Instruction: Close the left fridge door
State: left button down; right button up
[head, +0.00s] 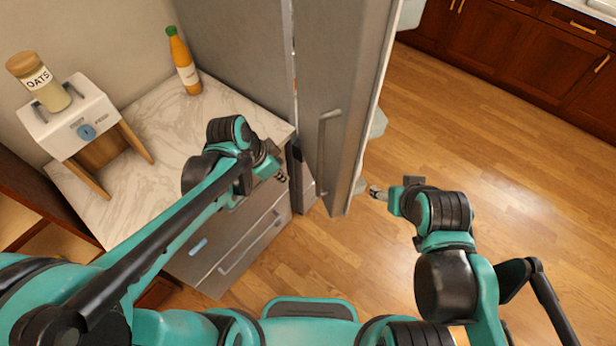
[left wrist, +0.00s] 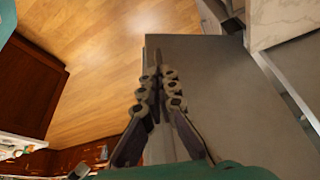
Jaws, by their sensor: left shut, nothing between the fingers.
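The grey left fridge door (head: 343,75) stands open in the head view and juts out toward me. Its long bar handle (head: 325,155) is on the face toward the left, and pale door shelves (head: 378,124) show on its inner side. My left gripper (head: 283,177) is shut and empty, left of the door's outer face, near the counter's front corner. In the left wrist view the shut fingers (left wrist: 160,85) appear over a grey panel's edge (left wrist: 235,85); contact cannot be told. My right gripper (head: 376,193) is right of the door, near its lower free edge; its finger opening is too small to judge.
A marble counter (head: 150,120) on the left holds an orange bottle (head: 184,62) and a white toaster-like appliance (head: 70,118) with an oats jar (head: 42,82). Grey drawers (head: 240,245) lie below. Wooden floor (head: 470,130) is open to the right, before brown cabinets (head: 500,45).

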pick_arm(q)
jog(key=w+d+f+b, duration=0.2)
jog(key=w+d+f, duration=0.2)
jog(key=d+f, duration=0.3)
jog(key=shift+f+m, duration=0.3)
jog(key=shift+f, duration=0.6)
pick_arm(e)
jog(key=shift+s+f, duration=0.2)
jog(key=shift+f, duration=0.4)
pick_arm(q)
jog(key=shift+w+d, duration=0.1)
jog(key=shift+d, duration=0.05)
